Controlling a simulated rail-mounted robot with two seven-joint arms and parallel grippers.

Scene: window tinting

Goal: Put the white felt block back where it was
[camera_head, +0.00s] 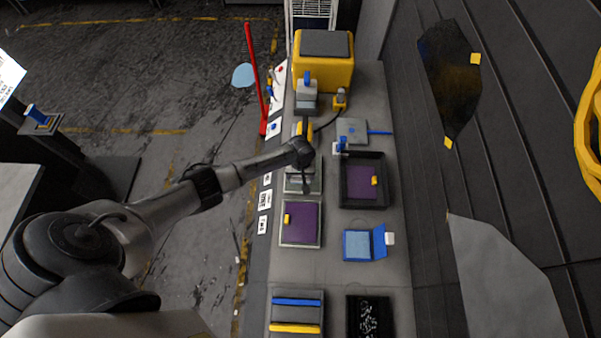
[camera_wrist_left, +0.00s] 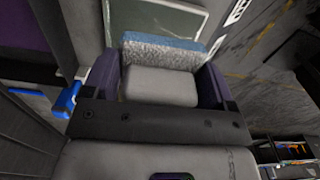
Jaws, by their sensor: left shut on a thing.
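My left gripper (camera_head: 304,183) reaches in from the left over a grey-green framed panel (camera_head: 291,184) on the bench. In the left wrist view its two purple-sided fingers (camera_wrist_left: 160,82) are shut on a pale block (camera_wrist_left: 160,88), which I take for the white felt block. The block has a fuzzy, speckled blue-white strip (camera_wrist_left: 160,55) along its far edge. The dark green surface of a panel (camera_wrist_left: 165,20) shows beyond it; I cannot tell whether the block touches it. In the head view the block is too small and covered to make out. My right gripper is in neither view.
A purple panel (camera_head: 305,221) lies nearer on the bench. To the right are a black tray (camera_head: 364,201), a blue open container (camera_head: 357,245) and a small blue-topped bottle (camera_head: 341,146). A yellow bin (camera_head: 344,75) stands at the far end. Bare bench lies below the purple panel.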

